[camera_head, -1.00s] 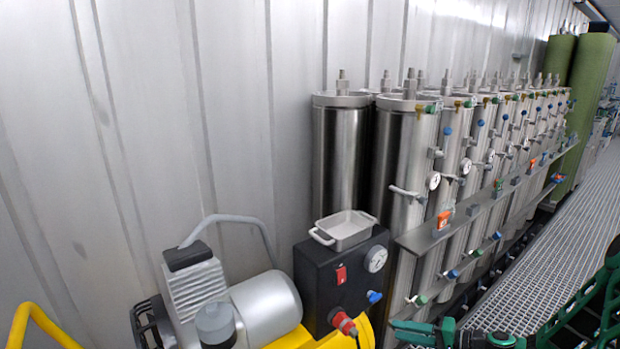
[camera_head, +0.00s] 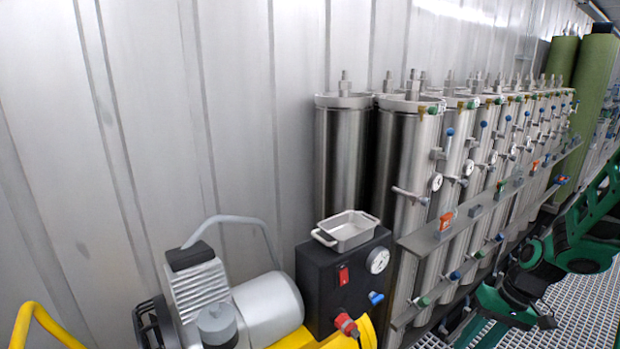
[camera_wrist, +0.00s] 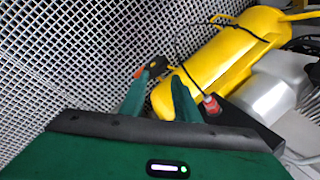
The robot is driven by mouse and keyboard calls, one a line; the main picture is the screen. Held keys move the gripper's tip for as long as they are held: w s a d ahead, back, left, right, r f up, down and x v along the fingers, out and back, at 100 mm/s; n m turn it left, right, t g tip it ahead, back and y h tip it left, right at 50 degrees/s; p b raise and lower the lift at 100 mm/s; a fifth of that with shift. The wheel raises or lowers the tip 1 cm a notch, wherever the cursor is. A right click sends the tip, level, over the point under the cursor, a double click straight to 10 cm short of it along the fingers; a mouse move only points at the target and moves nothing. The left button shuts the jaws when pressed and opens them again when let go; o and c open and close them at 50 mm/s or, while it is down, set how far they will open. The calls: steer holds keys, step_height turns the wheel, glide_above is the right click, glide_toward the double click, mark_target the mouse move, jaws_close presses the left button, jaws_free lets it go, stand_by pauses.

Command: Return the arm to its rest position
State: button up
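My green arm (camera_head: 570,245) shows at the right of the head view, bent, in front of the lower part of the vessel row and above the grating. Its lower end reaches the bottom edge there, and I cannot make out the fingers in that view. A small orange and black piece (camera_wrist: 152,68) shows near the left fingertip. I cannot tell whether it touches the finger or lies beyond it.
Steel membrane vessels (camera_head: 405,150) line the wall, with valves, gauges and a rail (camera_head: 430,235) in front. A yellow-tanked compressor (camera_head: 265,305) and its black control box (camera_head: 320,285), bearing a small grey tray (camera_head: 350,240), stand at lower middle. Grating floor (camera_head: 590,300) is open at right.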

steer(key=s+d+r+m+h, duration=0.3)
steer(key=s+r+m, duration=0.1)
steer(key=s+r, duration=1.2)
steer(key=s, duration=0.4)
steer(key=shift+s+d+r+m+h, duration=0.2)
steer(key=shift+s+r+m+h, duration=0.1)
steer(key=shift+s+h, duration=0.1)
steer(key=shift+w, duration=0.1)
steer(key=shift+w+f, duration=0.25)
steer(key=shift+w, duration=0.35)
